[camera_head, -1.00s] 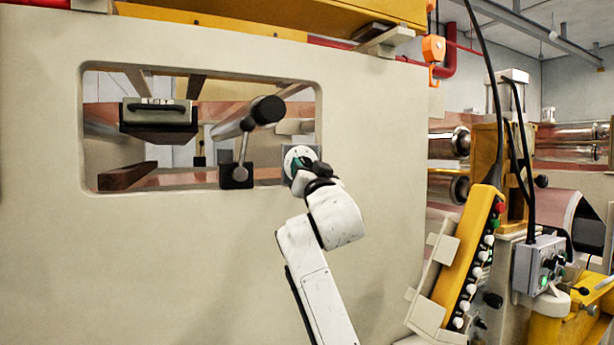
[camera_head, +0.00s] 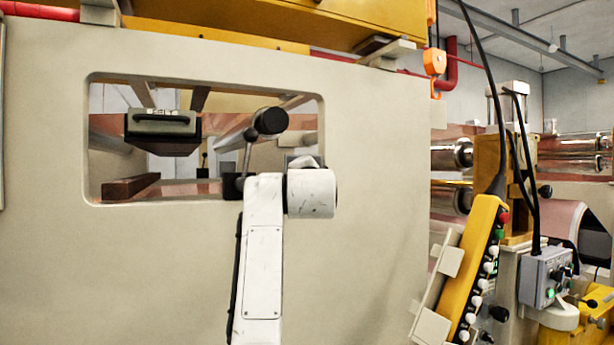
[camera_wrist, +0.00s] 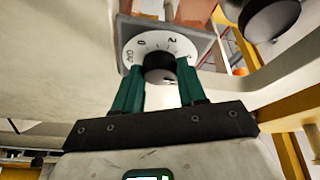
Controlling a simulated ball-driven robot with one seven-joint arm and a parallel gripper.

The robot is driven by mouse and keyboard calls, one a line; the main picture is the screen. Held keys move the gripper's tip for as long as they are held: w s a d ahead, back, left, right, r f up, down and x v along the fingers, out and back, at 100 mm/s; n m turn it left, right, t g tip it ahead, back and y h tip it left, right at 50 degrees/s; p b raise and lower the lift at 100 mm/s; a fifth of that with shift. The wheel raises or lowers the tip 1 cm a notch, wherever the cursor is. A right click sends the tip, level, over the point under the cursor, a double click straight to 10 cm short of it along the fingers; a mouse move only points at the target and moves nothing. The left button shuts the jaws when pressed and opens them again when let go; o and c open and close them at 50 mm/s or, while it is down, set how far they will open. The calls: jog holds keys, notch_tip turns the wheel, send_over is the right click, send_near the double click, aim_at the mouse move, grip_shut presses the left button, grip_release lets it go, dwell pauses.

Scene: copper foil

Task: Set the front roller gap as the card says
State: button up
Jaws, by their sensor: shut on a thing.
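A white round dial (camera_wrist: 150,44) marked GAP, with figures such as 0 and 2, sits on a grey plate in the wrist view. A black knob (camera_wrist: 159,73) stands at its middle. My gripper (camera_wrist: 161,66) has its two green fingers on either side of the knob and is shut on it. The knob's pointer is not clear. In the head view my white arm hides the gripper, the dial and the knob. I cannot make out a card in either view.
A pale panel has a wide window (camera_head: 88,150). Inside are a dark box with a handle (camera_head: 163,130), a brown bar (camera_head: 131,187) and a black-knobbed lever (camera_head: 270,121). To the right stand a yellow button panel (camera_head: 478,265), a grey control box (camera_head: 540,278) and shiny rollers (camera_head: 452,154).

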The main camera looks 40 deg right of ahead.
jog(key=shift+m+g+y+p, duration=0.35)
jog(key=shift+m+p, duration=0.25)
jog(key=shift+m, duration=0.6)
jog(key=shift+d, duration=0.1)
jog(key=o, duration=1.1)
jog(key=shift+c, duration=0.2)
jog(key=shift+s, duration=0.1)
jog(key=b+v, duration=0.3)
jog(key=v, duration=0.7)
jog(key=shift+s+a+r, duration=0.2)
jog(key=shift+s+a, duration=0.05)
jog(key=shift+a, duration=0.05)
